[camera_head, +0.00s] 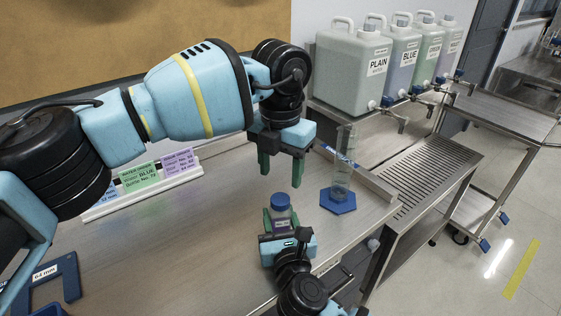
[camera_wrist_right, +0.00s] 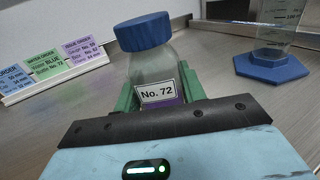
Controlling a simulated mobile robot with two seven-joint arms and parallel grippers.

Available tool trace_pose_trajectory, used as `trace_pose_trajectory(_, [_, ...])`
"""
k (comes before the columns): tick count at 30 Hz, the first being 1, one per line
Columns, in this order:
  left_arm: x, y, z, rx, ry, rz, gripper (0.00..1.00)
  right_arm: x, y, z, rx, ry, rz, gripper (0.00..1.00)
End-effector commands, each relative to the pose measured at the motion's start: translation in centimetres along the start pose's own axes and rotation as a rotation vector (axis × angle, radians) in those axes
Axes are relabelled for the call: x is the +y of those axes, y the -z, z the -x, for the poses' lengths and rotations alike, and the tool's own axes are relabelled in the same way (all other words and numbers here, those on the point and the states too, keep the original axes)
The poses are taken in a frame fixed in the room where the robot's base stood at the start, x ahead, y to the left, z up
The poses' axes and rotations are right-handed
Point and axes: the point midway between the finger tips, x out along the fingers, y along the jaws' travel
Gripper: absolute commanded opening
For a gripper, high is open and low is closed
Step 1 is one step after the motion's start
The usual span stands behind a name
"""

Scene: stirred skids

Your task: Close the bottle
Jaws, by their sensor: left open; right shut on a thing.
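A clear bottle (camera_wrist_right: 152,68) labelled "No. 72" stands in my right gripper (camera_wrist_right: 160,90). Its blue cap (camera_wrist_right: 144,31) sits on top of the neck; I cannot tell whether it is tight. In the head view the blue cap (camera_head: 280,200) is at the middle, above the table's front part. My right gripper (camera_head: 281,224) is shut around the bottle's body from the front, with a green finger on each side. My left gripper (camera_head: 281,174) is open and empty, pointing down just above the cap and apart from it. The bottle's lower part is hidden by my right gripper.
A clear graduated cylinder (camera_head: 342,172) with a blue hexagonal base stands right of the bottle. Order cards in a white holder (camera_head: 140,194) are at the back left. A blue stand (camera_head: 60,278) is front left. Large jugs (camera_head: 352,72) with taps stand beyond the table.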

Motion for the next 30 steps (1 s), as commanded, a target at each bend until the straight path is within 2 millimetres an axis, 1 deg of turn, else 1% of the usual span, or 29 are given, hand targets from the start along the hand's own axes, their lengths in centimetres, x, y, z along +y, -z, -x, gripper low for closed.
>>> trace_pose_trajectory(1, [0.0, 0.1, -0.8, 0.003, 0.000, 0.000, 0.54, 0.0, 0.1, 0.0, 0.001, 0.000, 0.000, 0.00])
trace_pose_trajectory(6, [0.0, 0.1, -3.4, 0.004, 0.001, -0.001, 0.54, 0.0, 0.1, 0.0, 0.001, 0.000, 0.000, 0.00])
trace_pose_trajectory(9, [0.0, 0.1, -4.7, 0.003, 0.000, 0.000, 0.54, 0.0, 0.1, 0.0, 0.001, 0.000, 0.000, 0.00])
trace_pose_trajectory(13, [0.0, 0.1, -5.9, 0.002, 0.001, 0.000, 0.54, 0.0, 0.1, 0.0, 0.001, 0.000, 0.000, 0.00])
trace_pose_trajectory(18, [0.0, 0.1, -6.6, 0.001, 0.000, -0.001, 0.54, 0.0, 0.1, 0.0, 0.001, 0.000, 0.000, 0.00])
trace_pose_trajectory(26, [0.0, 0.1, -6.7, 0.001, 0.000, -0.001, 0.54, 0.0, 0.1, 0.0, 0.001, 0.000, 0.000, 0.00])
trace_pose_trajectory(30, [0.0, 0.1, -6.6, 0.001, 0.000, -0.001, 0.37, 0.0, 0.1, 0.0, 0.001, 0.000, 0.000, 0.00])
